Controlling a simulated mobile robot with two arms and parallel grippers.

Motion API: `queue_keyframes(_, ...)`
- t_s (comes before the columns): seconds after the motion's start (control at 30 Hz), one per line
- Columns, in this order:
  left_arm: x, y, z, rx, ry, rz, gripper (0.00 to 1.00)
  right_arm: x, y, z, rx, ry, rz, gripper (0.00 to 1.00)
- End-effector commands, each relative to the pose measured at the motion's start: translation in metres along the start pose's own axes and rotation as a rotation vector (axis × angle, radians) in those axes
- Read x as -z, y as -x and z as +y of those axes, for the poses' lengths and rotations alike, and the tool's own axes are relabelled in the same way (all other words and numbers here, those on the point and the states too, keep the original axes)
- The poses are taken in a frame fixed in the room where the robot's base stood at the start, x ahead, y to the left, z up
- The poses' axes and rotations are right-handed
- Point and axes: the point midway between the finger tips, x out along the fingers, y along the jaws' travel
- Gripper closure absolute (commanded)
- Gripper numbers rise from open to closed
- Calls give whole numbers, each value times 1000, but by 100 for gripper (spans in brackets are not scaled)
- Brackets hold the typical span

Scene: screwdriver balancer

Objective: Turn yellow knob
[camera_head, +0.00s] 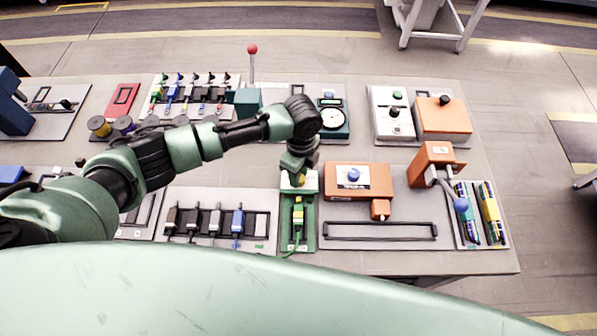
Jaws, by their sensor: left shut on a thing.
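My left arm comes in from the left and reaches across the bench. My left gripper (298,174) points down at the upper end of the green and white panel. It is shut on the yellow knob (299,181), which is mostly hidden beneath it. The green panel (285,238) lies on the bench, with a yellow connector (298,216) and green cable below the knob. My right gripper is not in view.
An orange box with a blue knob (354,175) sits just right of the panel. A rack of dark and blue plugs (218,222) lies to the left. A gauge unit (334,119) and a red-ball lever (252,49) stand behind.

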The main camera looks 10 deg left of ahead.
Motion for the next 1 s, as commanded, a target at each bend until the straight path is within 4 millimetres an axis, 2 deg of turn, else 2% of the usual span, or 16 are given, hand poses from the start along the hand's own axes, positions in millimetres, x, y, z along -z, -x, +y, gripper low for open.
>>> queue_keyframes(0.6,2,1,-2,3,-541,-25,100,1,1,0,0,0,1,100)
queue_keyframes(1.0,2,1,-2,3,-706,-33,100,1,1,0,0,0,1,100)
